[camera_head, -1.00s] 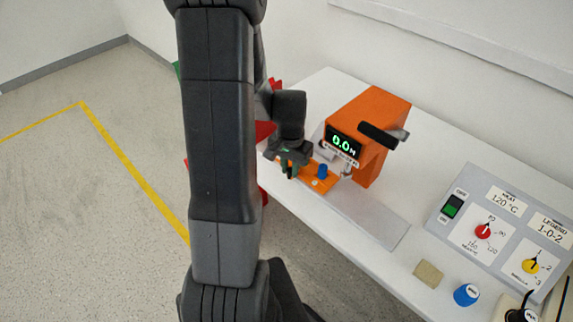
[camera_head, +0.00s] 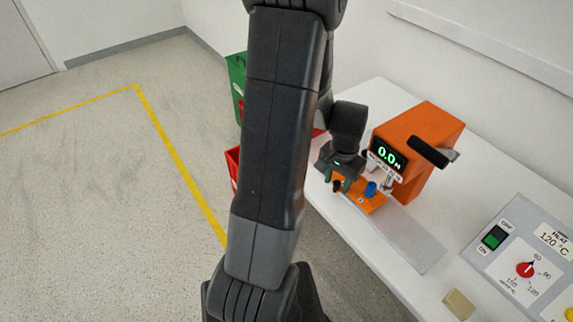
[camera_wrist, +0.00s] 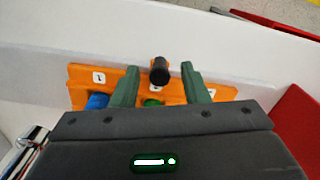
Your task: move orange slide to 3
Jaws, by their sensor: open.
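The orange slide (camera_head: 372,205) is a flat orange plate in front of the orange tester (camera_head: 425,135), and it also shows in the wrist view (camera_wrist: 82,76). A blue cap (camera_head: 371,188) sits on it and shows at left in the wrist view (camera_wrist: 97,101). A black knob (camera_wrist: 160,74) stands up at the plate's far edge. A green piece (camera_wrist: 152,102) lies behind it, partly hidden by my gripper. White number labels lie at either side. My gripper (camera_wrist: 160,67) is open, with its green fingers on either side of the knob; contact cannot be told. It also shows in the head view (camera_head: 342,185).
The tester has a black lever (camera_head: 428,151) and a display reading 0.0. A grey panel (camera_head: 500,270) with a green switch and red dial stands at right. A tan block (camera_head: 459,304) lies on the white table. Red and green bins stand at left behind my arm.

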